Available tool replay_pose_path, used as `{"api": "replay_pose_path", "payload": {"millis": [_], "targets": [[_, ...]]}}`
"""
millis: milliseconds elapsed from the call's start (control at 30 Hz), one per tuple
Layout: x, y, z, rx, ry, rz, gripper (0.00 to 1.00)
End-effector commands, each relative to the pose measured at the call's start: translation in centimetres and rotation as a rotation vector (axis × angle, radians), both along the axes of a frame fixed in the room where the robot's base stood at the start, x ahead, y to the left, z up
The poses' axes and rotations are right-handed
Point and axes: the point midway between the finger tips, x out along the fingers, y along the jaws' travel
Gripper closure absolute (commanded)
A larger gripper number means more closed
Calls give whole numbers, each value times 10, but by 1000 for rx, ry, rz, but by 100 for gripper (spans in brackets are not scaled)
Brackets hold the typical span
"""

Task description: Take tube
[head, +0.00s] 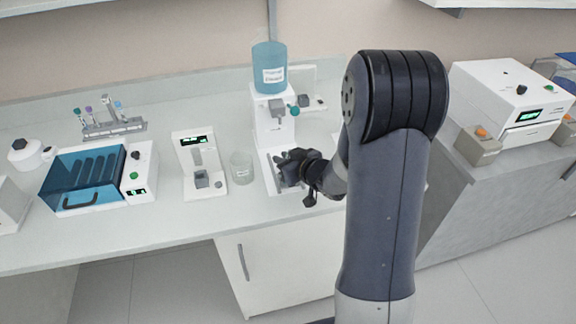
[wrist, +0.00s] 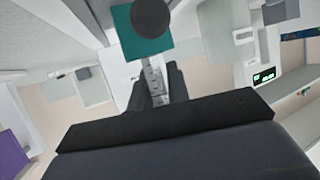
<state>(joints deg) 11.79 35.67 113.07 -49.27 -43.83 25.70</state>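My gripper (head: 290,168) is low at the base of the white dispenser (head: 272,128), which carries a blue-tinted container. In the wrist view, the dark fingers (wrist: 159,88) stand on both sides of a narrow clear tube with markings (wrist: 154,72) and appear closed on it. A teal square part with a dark round knob (wrist: 150,18) shows just beyond the tube's end; I cannot tell whether they touch. The tube is too small to make out in the head view. Several other tubes with coloured caps stand in a grey rack (head: 114,129) at the back left.
A glass beaker (head: 242,168) stands just left of my gripper, beside a white device with a green display (head: 198,160). A blue-lidded machine (head: 85,178) is farther left. A large white machine (head: 508,100) stands at right. The counter's front strip (head: 130,232) is clear.

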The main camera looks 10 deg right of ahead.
Motion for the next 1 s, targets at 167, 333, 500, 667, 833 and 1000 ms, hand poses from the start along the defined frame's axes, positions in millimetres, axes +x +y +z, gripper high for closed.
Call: {"api": "replay_pose_path", "payload": {"millis": [167, 333, 500, 667, 833, 1000], "targets": [[0, 0, 0, 0, 0, 0, 98], [0, 0, 0, 0, 0, 0, 100], [0, 0, 8, -1, -4, 1, 100], [0, 0, 32, -3, -6, 1, 100], [1, 0, 67, -3, -7, 1, 100], [0, 0, 92, -1, -3, 1, 100]]}}
